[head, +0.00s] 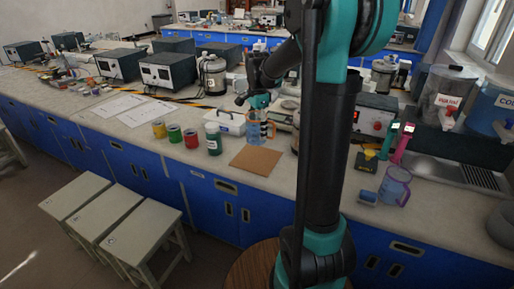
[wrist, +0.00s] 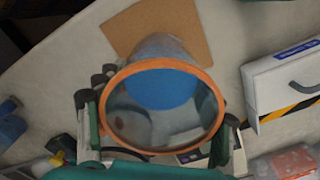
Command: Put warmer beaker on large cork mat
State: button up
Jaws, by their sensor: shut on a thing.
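A clear beaker (head: 253,133) with bluish contents or base stands upright in my gripper (head: 259,104), just behind the large cork mat (head: 255,160) in the head view. In the wrist view the beaker's orange rim (wrist: 111,84) faces the camera, with the fingers of my gripper (wrist: 160,128) at its left and right sides. The brown cork mat (wrist: 190,25) shows bare beyond the beaker's far end, which overlaps its edge in that view. I cannot tell whether the beaker touches the bench or hangs slightly above it.
A white case (head: 226,122) lies close to the beaker's left. The bench in front of the cans is clear.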

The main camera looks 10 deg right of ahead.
notch_tip(320, 180, down, 8)
jog(key=shift+f, duration=0.15)
dwell(0.3)
jog(key=o, duration=1.4)
jog(key=shift+f, duration=0.1)
notch_tip(320, 180, up, 12)
jog(key=shift+r, duration=0.15)
jog(key=shift+s, duration=0.1)
